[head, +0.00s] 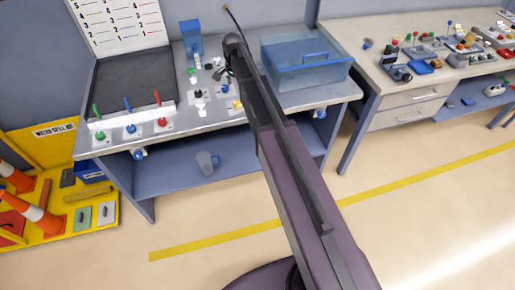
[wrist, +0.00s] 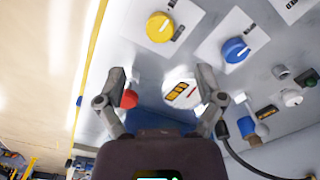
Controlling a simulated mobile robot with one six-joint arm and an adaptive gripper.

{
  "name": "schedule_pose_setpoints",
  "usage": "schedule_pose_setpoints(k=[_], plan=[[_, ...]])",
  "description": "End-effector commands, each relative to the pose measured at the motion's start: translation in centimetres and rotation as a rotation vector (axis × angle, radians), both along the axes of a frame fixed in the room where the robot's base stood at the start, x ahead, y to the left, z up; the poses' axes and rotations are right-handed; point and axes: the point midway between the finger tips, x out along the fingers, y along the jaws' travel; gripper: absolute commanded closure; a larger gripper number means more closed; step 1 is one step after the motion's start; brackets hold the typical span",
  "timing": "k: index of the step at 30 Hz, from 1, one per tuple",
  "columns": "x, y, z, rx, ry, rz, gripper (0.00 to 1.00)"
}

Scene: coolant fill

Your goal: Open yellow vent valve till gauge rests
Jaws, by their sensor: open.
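The yellow vent valve is a round yellow knob (wrist: 160,27) on a white square plate at the top of the wrist view. In the head view a small yellow knob (head: 238,104) shows near the bench's front edge, left of my arm. My gripper (wrist: 162,76) is open and empty, with its fingers apart and the yellow knob beyond their tips. A white round face with a dark panel and orange bars (wrist: 181,94) shows between the fingers. It may be the gauge; no reading can be made out. My gripper is above the bench in the head view (head: 226,70).
A blue knob (wrist: 236,50) sits right of the yellow one. A red knob (wrist: 128,98) is beside the left finger. A clear blue tank (head: 305,65) stands right of my arm. Green, blue and red levers (head: 130,128) line the bench's left front.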

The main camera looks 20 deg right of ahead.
Motion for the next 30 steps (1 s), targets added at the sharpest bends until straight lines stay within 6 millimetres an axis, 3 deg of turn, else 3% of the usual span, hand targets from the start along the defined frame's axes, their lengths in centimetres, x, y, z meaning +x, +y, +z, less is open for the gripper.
schedule_pose_setpoints(k=[6, 19, 30], plan=[[0.0, 0.0, 2.3, 0.000, 0.000, 0.000, 0.13], [0.0, 0.0, 5.1, 0.000, 0.000, 0.000, 0.13], [-4.4, 0.0, 2.9, 0.000, 0.000, 0.134, 0.13]])
